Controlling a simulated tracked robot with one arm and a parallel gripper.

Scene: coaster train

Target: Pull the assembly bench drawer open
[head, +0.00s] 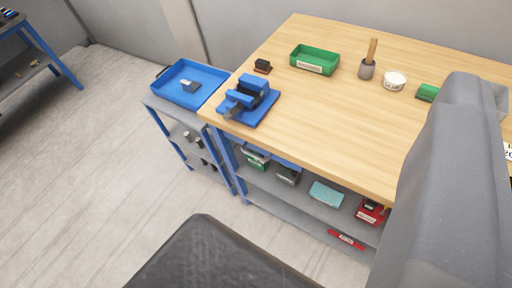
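The assembly bench (330,125) has a light wooden top on a blue frame with open grey shelves below. It stands right of centre in the head view. I cannot make out a drawer on it. A large grey part of my arm covers the right end of the bench and its front there. My gripper is not in view.
On the bench are a blue vise (249,98), a green tray (315,60), a brush in a grey pot (367,68) and a white bowl (395,81). A side cart with a blue tray (181,99) stands left.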

